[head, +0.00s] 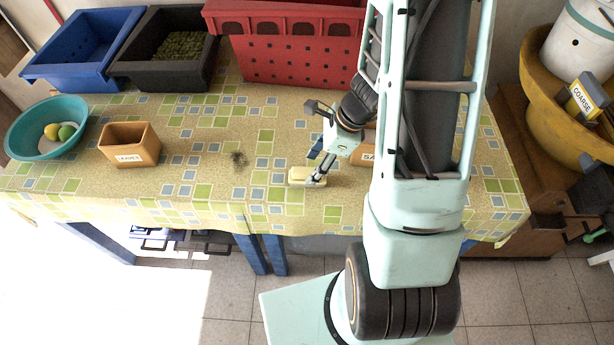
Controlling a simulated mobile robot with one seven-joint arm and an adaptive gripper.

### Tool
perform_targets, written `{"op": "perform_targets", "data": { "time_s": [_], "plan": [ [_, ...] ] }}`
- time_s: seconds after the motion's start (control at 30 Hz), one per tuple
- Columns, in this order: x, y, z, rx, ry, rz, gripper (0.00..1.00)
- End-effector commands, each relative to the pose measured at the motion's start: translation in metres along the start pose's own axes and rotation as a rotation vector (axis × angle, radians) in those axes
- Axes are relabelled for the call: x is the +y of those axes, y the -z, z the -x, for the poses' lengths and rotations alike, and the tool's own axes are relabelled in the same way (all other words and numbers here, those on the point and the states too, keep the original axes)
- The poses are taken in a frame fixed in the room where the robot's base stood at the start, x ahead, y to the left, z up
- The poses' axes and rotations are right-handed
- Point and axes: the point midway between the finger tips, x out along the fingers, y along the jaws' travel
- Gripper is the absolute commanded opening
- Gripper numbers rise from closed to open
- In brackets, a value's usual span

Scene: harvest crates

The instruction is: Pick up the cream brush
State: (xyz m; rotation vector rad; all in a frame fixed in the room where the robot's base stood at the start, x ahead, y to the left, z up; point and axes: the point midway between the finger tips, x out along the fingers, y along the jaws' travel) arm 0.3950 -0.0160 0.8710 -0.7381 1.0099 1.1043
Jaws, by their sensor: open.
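The cream brush (302,174) lies on the patterned tablecloth near the table's front edge, left of my arm. My gripper (318,180) reaches down at the brush's right end. Its fingertips are at or very near the brush. I cannot tell whether they touch it or sit on both sides of it. My gripper is open, and its fingers partly cover the brush's right end.
A box labelled LEAVES (130,146) and a teal bowl (47,128) with small round items stand at left. Blue (72,75), black (165,85) and red (300,68) crates line the back. My arm hides much of another orange box (368,156).

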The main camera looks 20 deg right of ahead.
Motion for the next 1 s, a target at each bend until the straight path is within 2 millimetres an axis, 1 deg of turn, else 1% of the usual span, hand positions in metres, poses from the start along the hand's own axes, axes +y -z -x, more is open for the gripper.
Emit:
{"op": "perform_targets", "data": {
  "time_s": [0.2,0.3,0.4,0.63,1.0],
  "plan": [
    [0.004,0.004,-0.032,0.000,-0.004,-0.004,0.49],
    [0.003,0.004,-0.044,0.000,-0.002,-0.002,0.49],
    [0.003,0.003,-0.049,0.000,0.000,-0.001,0.49],
    [0.003,0.003,-0.049,0.001,0.001,0.000,0.49],
    [0.003,0.003,-0.049,0.001,0.001,0.000,0.09]
  ]
}}
